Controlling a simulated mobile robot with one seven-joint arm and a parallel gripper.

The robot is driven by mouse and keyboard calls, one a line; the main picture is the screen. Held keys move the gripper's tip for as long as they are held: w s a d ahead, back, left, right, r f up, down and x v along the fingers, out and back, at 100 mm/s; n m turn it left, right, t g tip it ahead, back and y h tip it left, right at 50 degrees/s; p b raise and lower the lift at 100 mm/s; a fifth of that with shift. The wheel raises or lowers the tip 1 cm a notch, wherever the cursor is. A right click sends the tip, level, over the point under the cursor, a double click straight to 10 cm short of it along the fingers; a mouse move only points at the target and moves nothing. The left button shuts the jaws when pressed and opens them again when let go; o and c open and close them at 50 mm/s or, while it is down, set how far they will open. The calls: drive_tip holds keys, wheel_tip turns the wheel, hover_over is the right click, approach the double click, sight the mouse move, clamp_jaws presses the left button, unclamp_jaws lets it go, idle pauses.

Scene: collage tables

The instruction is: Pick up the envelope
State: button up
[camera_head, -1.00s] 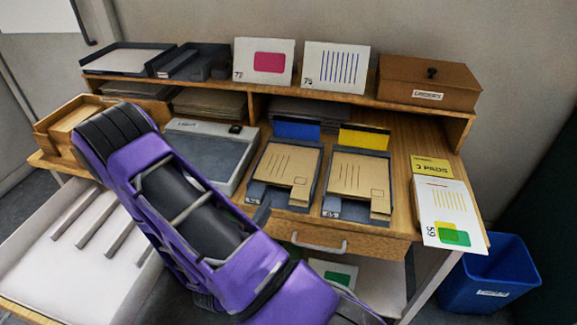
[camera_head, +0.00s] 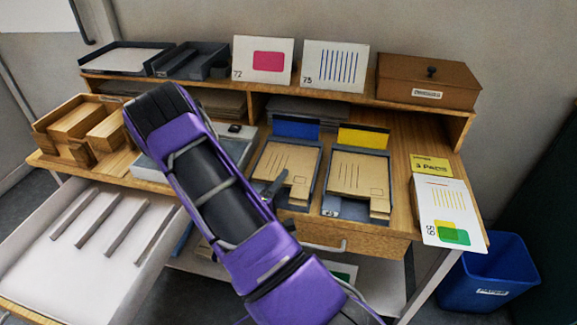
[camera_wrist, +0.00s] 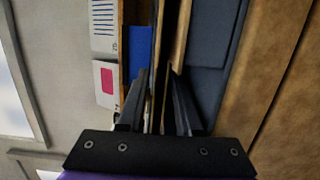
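Tan envelopes lie in two dark trays on the desk. One stack (camera_head: 285,170) is in front of a blue tab and the other (camera_head: 358,175) in front of a yellow tab. My gripper (camera_wrist: 158,85) is open in the wrist view, its two dark fingers apart. A thin tan edge (camera_wrist: 181,40) shows between and beyond the fingertips; I cannot tell whether it touches them. The blue tab (camera_wrist: 140,50) is just left of the fingers there. In the head view, a dark fingertip shows at the left stack's front left corner; my purple arm hides the rest.
A lidded brown box (camera_head: 428,82) and cards 72 (camera_head: 245,50) and 73 (camera_head: 318,82) stand on the shelf. A white card (camera_head: 440,200) overhangs the desk's right edge above a blue bin (camera_head: 490,285). An open white drawer (camera_head: 60,275) is at lower left.

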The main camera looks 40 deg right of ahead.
clamp_jaws()
drive_tip(key=shift+r, duration=0.15)
